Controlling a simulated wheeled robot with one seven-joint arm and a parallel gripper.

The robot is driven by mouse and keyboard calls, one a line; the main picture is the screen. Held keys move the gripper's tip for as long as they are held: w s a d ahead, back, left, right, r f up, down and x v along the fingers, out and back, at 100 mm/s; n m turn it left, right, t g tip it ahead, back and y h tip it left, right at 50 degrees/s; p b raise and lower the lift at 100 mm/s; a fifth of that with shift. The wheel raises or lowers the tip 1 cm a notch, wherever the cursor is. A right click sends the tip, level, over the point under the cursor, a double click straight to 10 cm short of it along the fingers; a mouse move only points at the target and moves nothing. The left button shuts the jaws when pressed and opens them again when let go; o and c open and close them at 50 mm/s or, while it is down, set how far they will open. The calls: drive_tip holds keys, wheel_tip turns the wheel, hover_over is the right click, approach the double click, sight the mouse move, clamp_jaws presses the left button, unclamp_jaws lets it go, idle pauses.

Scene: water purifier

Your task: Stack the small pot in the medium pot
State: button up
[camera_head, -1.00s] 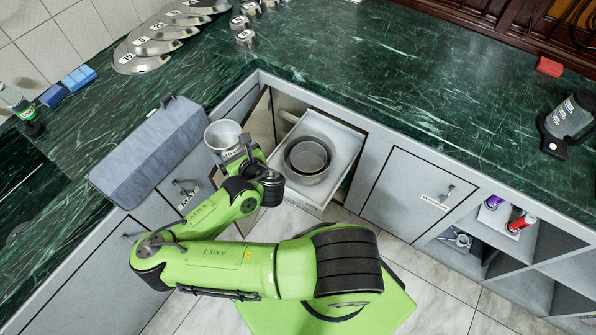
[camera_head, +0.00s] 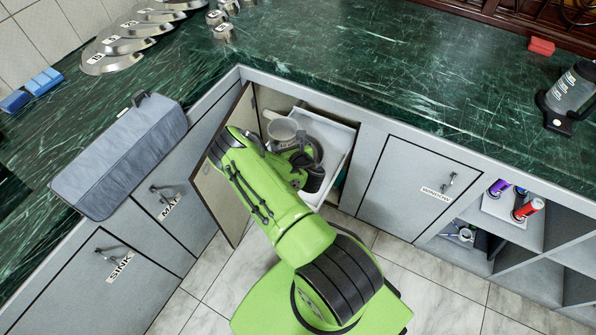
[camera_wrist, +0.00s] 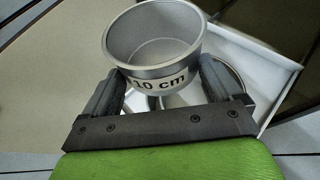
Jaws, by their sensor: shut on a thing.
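The small pot (camera_head: 283,131) is a grey metal pot held over the open drawer. In the wrist view the small pot (camera_wrist: 152,45) shows a "10 cm" label and an empty inside. My gripper (camera_wrist: 160,88) is shut on it, one finger on each side; my arm largely hides the gripper in the head view. The medium pot (camera_wrist: 229,75) shows only in part behind and below the small pot, inside the drawer. In the head view my arm and the small pot cover most of it, so the exact gap between the pots cannot be told.
The white drawer (camera_head: 338,138) is pulled out of the cabinet under the green counter (camera_head: 330,60). An open cabinet door (camera_head: 222,195) stands just left of my arm. A grey padded block (camera_head: 120,155) lies on the counter. Lids and small pots stand at the back left.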

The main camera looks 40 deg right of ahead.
drive_tip(key=shift+m+h, duration=0.5)
drive_tip(key=shift+h, duration=0.1)
drive_tip(key=d+f+b, duration=0.1)
drive_tip(key=f, duration=0.3)
drive_tip(key=d+f+b, duration=0.2)
drive_tip(key=f, duration=0.2)
drive_tip(key=s+d+f+b, duration=0.1)
drive_tip(key=d+f+b, duration=0.1)
drive_tip(key=f, duration=0.2)
drive_tip(key=shift+f, duration=0.2)
drive_tip(key=shift+s, duration=0.1)
drive_tip(key=shift+f+b, duration=0.55)
drive_tip(key=shift+b, duration=0.3)
drive_tip(key=shift+a, duration=0.1)
